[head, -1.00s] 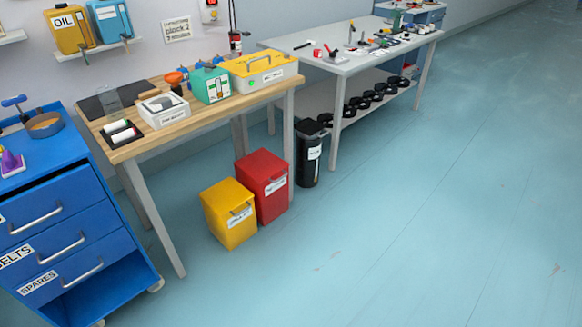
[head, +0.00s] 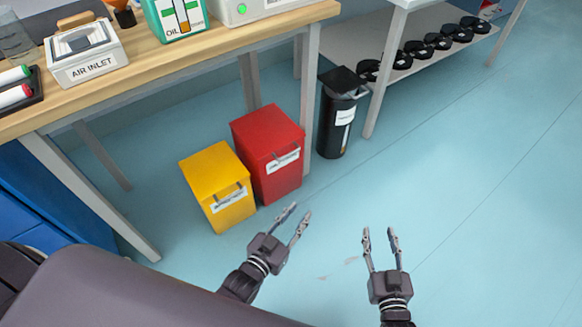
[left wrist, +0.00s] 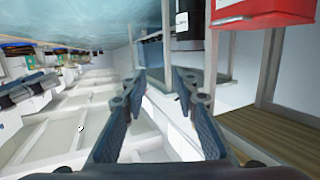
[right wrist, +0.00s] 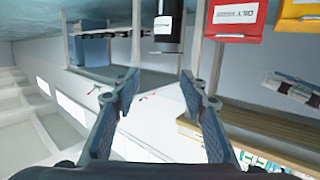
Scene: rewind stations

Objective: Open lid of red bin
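The red bin (head: 270,150) stands on the floor under the wooden bench, with its lid shut and a white label and handle on its front. It also shows in the left wrist view (left wrist: 262,10) and the right wrist view (right wrist: 238,14), where its label reads OILY something. My left gripper (head: 296,216) is open and empty, in front of the red bin and apart from it. My right gripper (head: 380,238) is open and empty, further right, over clear floor. Both pairs of fingers are spread in the wrist views.
A yellow bin (head: 218,185) stands close beside the red bin on the left. A black bin (head: 340,115) stands to the right near the grey table's leg. The wooden bench (head: 130,88) overhangs behind, with a leg (head: 308,100) by the red bin. Floor at right is clear.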

